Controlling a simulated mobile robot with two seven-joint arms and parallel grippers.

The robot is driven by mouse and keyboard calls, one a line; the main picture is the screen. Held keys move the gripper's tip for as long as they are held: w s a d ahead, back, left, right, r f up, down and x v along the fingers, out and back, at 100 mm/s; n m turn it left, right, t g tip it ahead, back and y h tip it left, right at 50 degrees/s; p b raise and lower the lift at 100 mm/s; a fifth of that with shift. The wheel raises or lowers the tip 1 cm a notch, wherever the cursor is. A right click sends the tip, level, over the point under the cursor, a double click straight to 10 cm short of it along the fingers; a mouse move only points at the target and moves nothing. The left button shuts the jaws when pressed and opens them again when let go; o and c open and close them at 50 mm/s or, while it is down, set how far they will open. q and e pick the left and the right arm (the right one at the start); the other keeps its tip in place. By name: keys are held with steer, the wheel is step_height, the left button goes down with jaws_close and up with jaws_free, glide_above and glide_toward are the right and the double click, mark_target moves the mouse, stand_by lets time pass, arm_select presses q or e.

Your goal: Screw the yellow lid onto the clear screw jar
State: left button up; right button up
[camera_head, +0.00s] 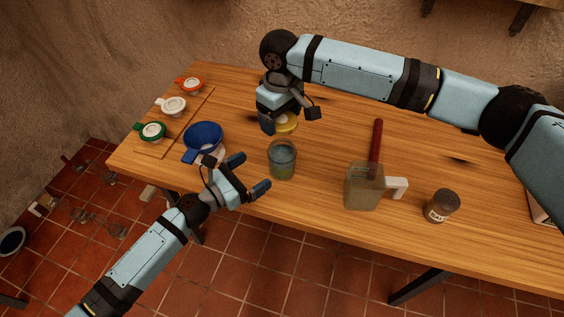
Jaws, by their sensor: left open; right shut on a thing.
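The clear screw jar (282,160) stands upright on the wooden table, with its top uncovered and greenish contents showing low inside. The yellow lid (287,122) is under my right gripper (282,122), which is shut on it just behind the jar in the picture. The lid is apart from the jar's rim, and its far side is hidden by the gripper. My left gripper (251,174) is open and empty, to the left of the jar, with its fingers pointing toward the jar. It does not appear to touch the jar.
The table (330,145) is clear between.

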arm_select(q)
steer(key=x, duration=0.9)
steer(key=shift+w+d, duration=0.2)
steer(key=shift+d, duration=0.05)
steer(key=c, duration=1.2)
arm_select(e)
glide_above(281, 139)
steer(key=s, duration=0.2)
steer(key=shift+s+f, duration=0.2)
steer(key=shift+f, duration=2.35)
steer(key=shift+f, duration=0.85)
steer(key=shift+f, duration=0.45)
